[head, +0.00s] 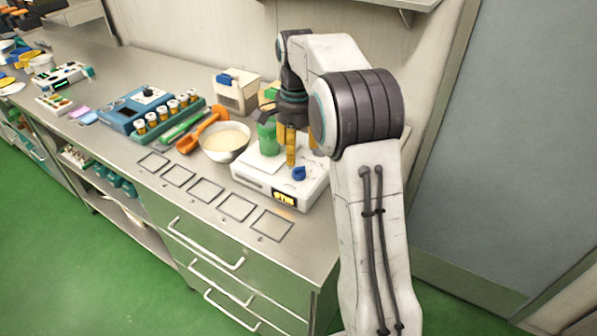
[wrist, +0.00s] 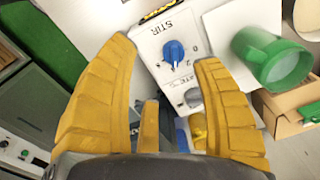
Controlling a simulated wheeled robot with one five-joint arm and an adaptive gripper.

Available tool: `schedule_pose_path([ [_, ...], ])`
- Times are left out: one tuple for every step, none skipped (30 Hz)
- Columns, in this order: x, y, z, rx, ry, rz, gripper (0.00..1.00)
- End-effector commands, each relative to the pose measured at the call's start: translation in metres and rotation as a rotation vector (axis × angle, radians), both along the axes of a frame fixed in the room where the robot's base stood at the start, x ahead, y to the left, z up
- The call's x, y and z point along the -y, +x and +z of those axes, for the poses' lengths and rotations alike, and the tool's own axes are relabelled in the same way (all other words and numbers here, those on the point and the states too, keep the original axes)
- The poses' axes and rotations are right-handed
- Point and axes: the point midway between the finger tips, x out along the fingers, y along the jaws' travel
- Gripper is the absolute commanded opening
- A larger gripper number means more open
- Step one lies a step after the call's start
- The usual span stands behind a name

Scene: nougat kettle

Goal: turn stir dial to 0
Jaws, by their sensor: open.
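The stir dial (wrist: 174,52) is a blue knob on a white panel marked STIR, with the figures 0 and 2 readable beside it. A pale mark on its lower side in the wrist view seems to be the pointer; its exact setting is unclear. In the head view the blue dial (head: 298,173) sits on the white stirrer plate (head: 246,181), near its front display. My gripper (head: 297,160) points down above the plate, close to the dial. In the wrist view the yellow fingers of my gripper (wrist: 168,62) are spread with the dial between them, nothing held.
A grey second knob (wrist: 193,98) lies close to the stir dial. A green vessel (head: 268,138) stands on the plate beside my gripper. A bowl (head: 226,140) of pale mix and an orange scoop (head: 196,137) are to the left.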

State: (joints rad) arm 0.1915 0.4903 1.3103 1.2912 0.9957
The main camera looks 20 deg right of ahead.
Motion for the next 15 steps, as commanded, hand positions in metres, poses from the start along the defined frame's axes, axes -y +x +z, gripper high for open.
schedule_pose_path([
  [0.005,0.008,-0.01,-0.012,0.004,-0.04,0.6],
  [0.008,0.012,-0.014,-0.018,0.005,-0.062,0.6],
  [0.01,0.016,-0.018,-0.023,0.007,-0.087,0.6],
  [0.012,0.019,-0.021,-0.028,0.008,-0.106,0.6],
  [0.014,0.022,-0.024,-0.032,0.01,-0.121,0.6],
  [0.016,0.024,-0.028,-0.036,0.011,-0.14,0.6],
  [0.017,0.026,-0.03,-0.038,0.012,-0.151,0.6],
  [0.018,0.028,-0.032,-0.041,0.012,-0.161,0.6],
  [0.02,0.029,-0.034,-0.043,0.013,-0.173,0.6],
  [0.021,0.03,-0.035,-0.045,0.014,-0.179,0.6],
  [0.021,0.031,-0.037,-0.047,0.014,-0.184,0.6],
  [0.021,0.031,-0.04,-0.049,0.014,-0.189,0.6],
  [0.022,0.032,-0.042,-0.049,0.015,-0.191,0.6],
  [0.022,0.032,-0.045,-0.05,0.014,-0.193,0.6],
  [0.022,0.031,-0.049,-0.051,0.015,-0.194,0.6],
])
